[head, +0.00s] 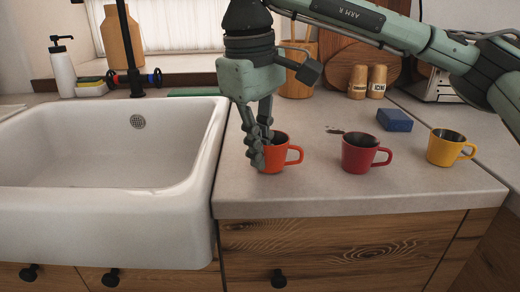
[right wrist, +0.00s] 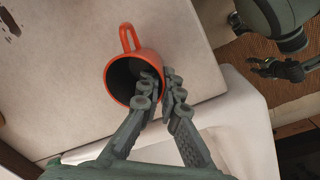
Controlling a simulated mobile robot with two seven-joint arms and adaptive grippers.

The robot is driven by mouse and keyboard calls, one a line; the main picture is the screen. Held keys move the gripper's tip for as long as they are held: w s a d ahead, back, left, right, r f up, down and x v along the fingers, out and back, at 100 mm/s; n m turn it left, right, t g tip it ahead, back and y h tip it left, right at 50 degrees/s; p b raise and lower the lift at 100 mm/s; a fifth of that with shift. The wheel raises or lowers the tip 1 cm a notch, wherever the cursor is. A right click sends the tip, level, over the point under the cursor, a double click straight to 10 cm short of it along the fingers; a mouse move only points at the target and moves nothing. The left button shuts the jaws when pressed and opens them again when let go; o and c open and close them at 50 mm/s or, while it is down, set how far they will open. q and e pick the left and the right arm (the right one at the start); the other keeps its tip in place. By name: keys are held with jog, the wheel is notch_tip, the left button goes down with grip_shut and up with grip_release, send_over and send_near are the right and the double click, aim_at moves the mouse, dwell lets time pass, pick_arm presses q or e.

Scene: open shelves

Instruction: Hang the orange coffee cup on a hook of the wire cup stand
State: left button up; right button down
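The orange coffee cup (head: 275,155) stands upright on the counter near the sink, its handle pointing right. In the right wrist view the cup (right wrist: 133,60) shows its open mouth, with the handle at the top. My right gripper (head: 260,150) points down at the cup's left side. Its fingers (right wrist: 163,90) straddle the rim, one inside and one outside, close together on the wall. My left gripper (right wrist: 283,68) shows small at the right of the right wrist view; its opening is unclear. The wire cup stand is not seen in either view.
A red cup (head: 360,155) and a yellow cup (head: 444,150) stand to the right. A blue sponge (head: 394,120) and two wooden shakers (head: 367,80) are behind them. The white sink (head: 120,230) lies left. The counter's front edge is close to the orange cup.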

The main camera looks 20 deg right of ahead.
jog(key=shift+f, duration=0.15)
jog(key=c, duration=1.7)
grip_release()
